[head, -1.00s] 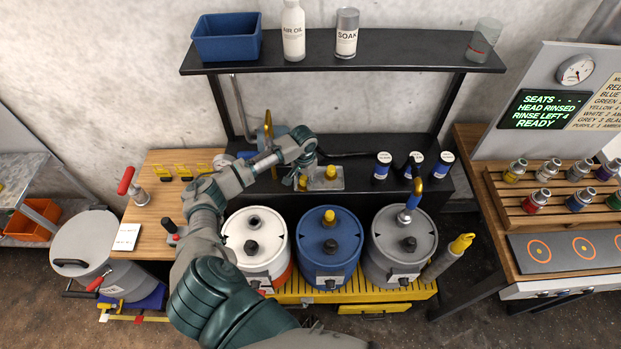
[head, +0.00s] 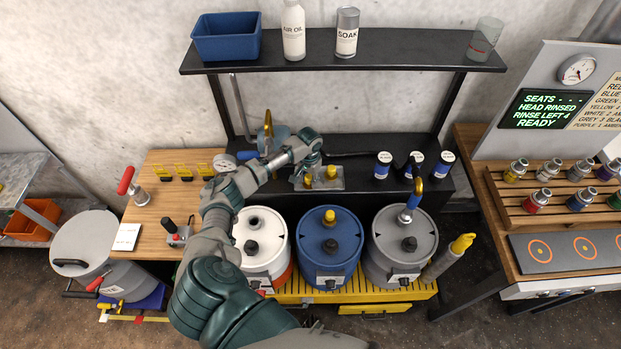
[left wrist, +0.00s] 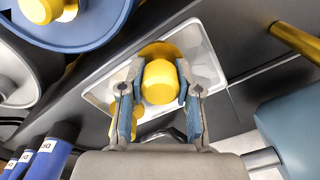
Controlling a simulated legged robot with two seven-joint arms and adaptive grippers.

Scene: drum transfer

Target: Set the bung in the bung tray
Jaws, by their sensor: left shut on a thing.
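My left gripper (head: 308,172) reaches over the left part of the metal bung tray (head: 341,182) on the black bench. It is shut on a yellow bung (left wrist: 160,82), whose sides lie between the two finger pads in the left wrist view. The tray (left wrist: 207,65) shows beneath and around the fingers there. Another yellow bung (head: 331,172) stands in the tray to the right of the gripper. I cannot tell whether the held bung touches the tray floor. My right gripper is not in view.
White (head: 258,258), blue (head: 322,245) and grey (head: 392,240) drums stand in front of the bench. The blue drum has a yellow bung (head: 329,216). Several dark bottles (head: 415,165) stand right of the tray. A black shelf (head: 400,58) hangs above.

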